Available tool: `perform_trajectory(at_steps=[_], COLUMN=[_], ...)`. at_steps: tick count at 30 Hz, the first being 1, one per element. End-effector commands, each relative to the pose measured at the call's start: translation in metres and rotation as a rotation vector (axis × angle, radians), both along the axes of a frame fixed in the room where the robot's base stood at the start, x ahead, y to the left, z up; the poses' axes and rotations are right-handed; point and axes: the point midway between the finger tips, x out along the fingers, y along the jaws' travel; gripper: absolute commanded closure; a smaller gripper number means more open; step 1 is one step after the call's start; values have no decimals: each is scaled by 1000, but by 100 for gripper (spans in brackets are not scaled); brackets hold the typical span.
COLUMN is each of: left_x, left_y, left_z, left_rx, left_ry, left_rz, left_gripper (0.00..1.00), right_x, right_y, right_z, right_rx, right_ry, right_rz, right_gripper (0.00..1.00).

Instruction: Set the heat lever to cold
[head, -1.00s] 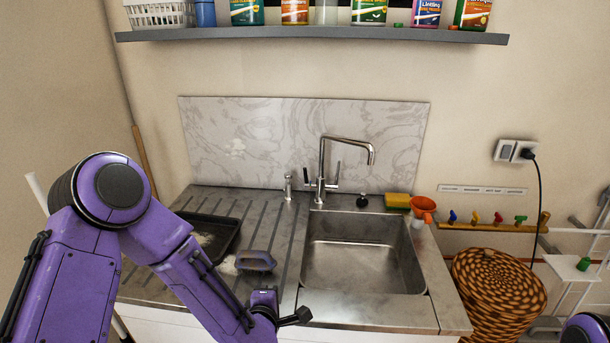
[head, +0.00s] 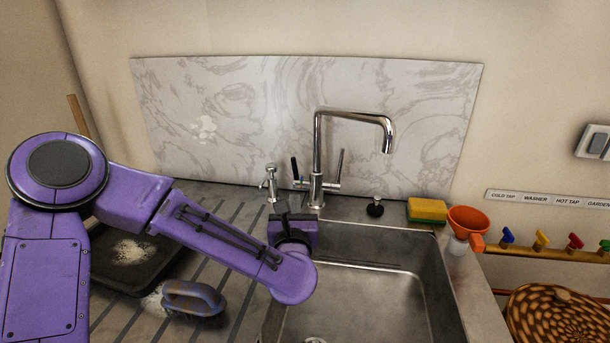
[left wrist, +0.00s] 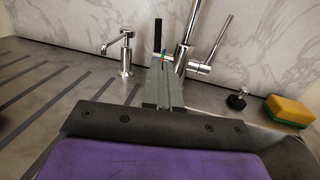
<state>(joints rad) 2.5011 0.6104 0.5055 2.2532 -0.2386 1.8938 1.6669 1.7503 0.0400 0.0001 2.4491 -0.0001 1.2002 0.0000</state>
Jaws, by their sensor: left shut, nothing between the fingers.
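The chrome tap (head: 317,160) stands behind the sink. It has a lever with an upright black handle (head: 295,168) on its left and an upright chrome lever (head: 339,166) on its right. A small blue and red mark shows by the left lever. In the left wrist view the black handle (left wrist: 157,36) rises just beyond the tips of my left gripper (left wrist: 162,72), and the chrome lever (left wrist: 222,40) leans right. My left gripper (head: 283,210) is shut and empty, in front of the tap's left side. Whether it touches the lever cannot be told. My right gripper is out of view.
A soap dispenser (head: 271,184) stands left of the tap. A black plug (head: 375,206), a sponge (head: 427,210) and an orange funnel (head: 468,222) are to the right. A brush (head: 193,298) and a dark tray (head: 130,258) lie on the drainboard. The sink (head: 432,262) is open in front.

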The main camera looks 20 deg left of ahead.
Motion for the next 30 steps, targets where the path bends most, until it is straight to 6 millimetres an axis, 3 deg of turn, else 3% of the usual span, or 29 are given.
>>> perform_trajectory(at_steps=[5,21,30], left_x=[15,113,126], left_y=[10,56,61], left_z=[6,9,6], left_rx=[-13,-8,-9], left_ry=[-11,-6,-7], left_rz=[8,4,1], left_gripper=[100,100,100], right_x=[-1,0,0], right_y=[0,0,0], right_z=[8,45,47], right_rx=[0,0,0], right_ry=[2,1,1], right_rz=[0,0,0], right_gripper=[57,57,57])
